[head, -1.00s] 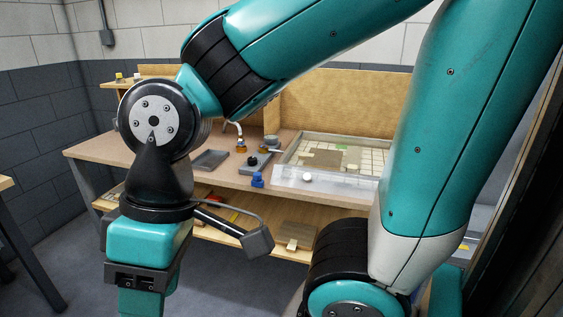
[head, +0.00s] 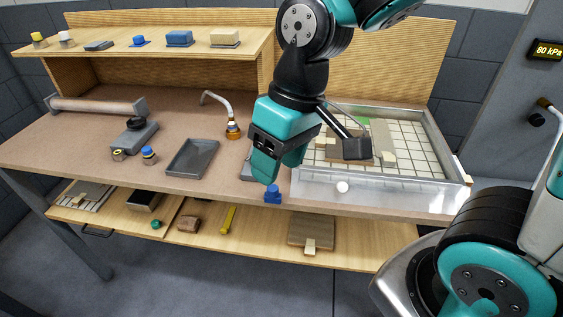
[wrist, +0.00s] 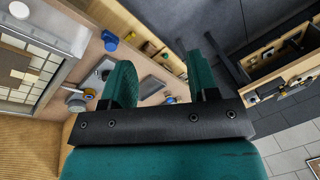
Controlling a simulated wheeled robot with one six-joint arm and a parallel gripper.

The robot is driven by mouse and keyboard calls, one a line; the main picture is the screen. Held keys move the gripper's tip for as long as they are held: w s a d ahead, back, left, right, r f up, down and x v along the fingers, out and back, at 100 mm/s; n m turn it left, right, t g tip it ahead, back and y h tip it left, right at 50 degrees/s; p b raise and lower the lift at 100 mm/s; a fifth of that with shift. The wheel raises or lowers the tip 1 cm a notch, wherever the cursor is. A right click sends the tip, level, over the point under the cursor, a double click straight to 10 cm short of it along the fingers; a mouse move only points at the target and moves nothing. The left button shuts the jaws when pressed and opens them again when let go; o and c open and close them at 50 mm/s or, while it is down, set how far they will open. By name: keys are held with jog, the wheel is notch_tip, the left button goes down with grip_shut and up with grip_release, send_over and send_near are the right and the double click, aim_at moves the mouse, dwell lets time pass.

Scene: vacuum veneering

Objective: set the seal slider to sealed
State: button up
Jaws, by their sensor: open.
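A white round knob (head: 342,187) sits on the clear front strip (head: 400,194) of a framed tray (head: 447,146) on the bench; I cannot tell for sure that it is the seal slider. The knob also shows at the top left of the wrist view (wrist: 18,10). A blue knob (head: 272,194) stands on the bench's front edge, left of the strip. My gripper (head: 266,176) hangs over the front of the bench, above and near the blue knob. In the wrist view my gripper (wrist: 158,72) has its fingers apart with nothing between them.
A grey tray (head: 192,158), a bent metal pipe with a brass base (head: 233,130) and small jars lie to the left. An upper shelf (head: 200,44) and a lower shelf (head: 250,240) hold several items. A display (head: 547,50) on the right reads 80 kPa.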

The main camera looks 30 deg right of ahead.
jog(key=w+d+r+m+h+p, duration=0.2)
jog(key=w+p, duration=0.2)
jog(key=w, duration=0.3)
jog(key=m+p, duration=0.1)
jog(key=p, duration=0.2)
send_over(273, 194)
jog(key=w, duration=0.1)
notch_tip(273, 194, down, 2)
jog(key=shift+h, duration=0.4)
jog(key=f, duration=0.6)
jog(key=f+p, duration=0.1)
jog(key=f, duration=0.5)
jog(key=f+p, duration=0.1)
jog(key=f, duration=0.4)
jog(key=shift+w+d+f, duration=0.1)
jog(key=shift+d+f, duration=0.15)
jog(key=shift+f, duration=0.15)
grip_shut()
